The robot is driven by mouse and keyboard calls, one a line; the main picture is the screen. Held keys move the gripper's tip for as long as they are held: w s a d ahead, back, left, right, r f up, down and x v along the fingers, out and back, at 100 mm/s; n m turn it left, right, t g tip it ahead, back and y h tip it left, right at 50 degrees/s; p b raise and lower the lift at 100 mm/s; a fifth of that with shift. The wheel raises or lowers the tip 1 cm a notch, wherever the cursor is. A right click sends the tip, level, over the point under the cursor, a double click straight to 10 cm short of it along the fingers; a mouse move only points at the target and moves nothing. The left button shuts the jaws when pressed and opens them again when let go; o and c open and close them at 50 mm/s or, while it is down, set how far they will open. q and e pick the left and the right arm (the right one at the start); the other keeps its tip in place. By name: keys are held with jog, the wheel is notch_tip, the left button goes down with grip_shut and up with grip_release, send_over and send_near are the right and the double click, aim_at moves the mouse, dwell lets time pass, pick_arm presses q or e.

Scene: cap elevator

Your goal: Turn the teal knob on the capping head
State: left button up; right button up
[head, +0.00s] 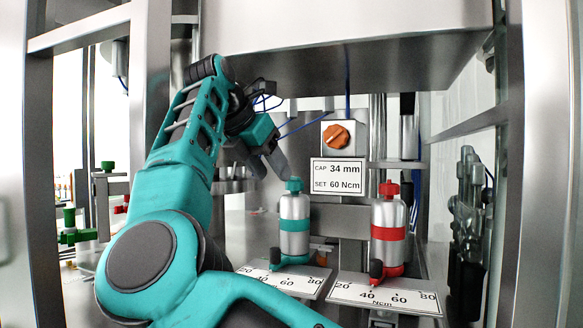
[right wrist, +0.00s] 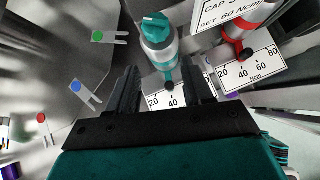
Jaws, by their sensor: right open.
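The teal knob (head: 294,185) tops a silver capping head (head: 294,212) with a teal band. Its dark-tipped pointer (head: 275,257) stands near the 40 mark of the scale plate (head: 311,287). The right wrist view also shows the knob (right wrist: 156,20) and pointer (right wrist: 168,86). My right gripper (head: 272,168) is open just above and left of the knob; contact cannot be told. In the right wrist view its fingers (right wrist: 160,68) are spread, with the teal head beyond and between them. A sign (head: 338,176) reads CAP 34 mm, SET 60 Ncm. My left gripper is not in view.
A similar head with a red knob (head: 389,188) stands close on the right, above its own scale plate (head: 385,296). An orange knob (head: 336,136) sits behind. A metal housing (head: 340,50) hangs overhead, and frame posts (head: 530,160) flank the space.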

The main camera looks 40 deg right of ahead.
aim_at(294, 179)
jog(key=d, duration=0.2)
jog(key=w+d, duration=0.1)
jog(key=d, duration=0.2)
jog(key=shift+d+p, duration=0.25)
jog(key=shift+p, duration=0.1)
jog(key=shift+w+d+f, duration=0.15)
jog(key=shift+d+f, duration=0.2)
jog(key=shift+f, duration=0.2)
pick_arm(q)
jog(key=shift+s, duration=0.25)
pick_arm(e)
jog(key=shift+x, duration=0.75)
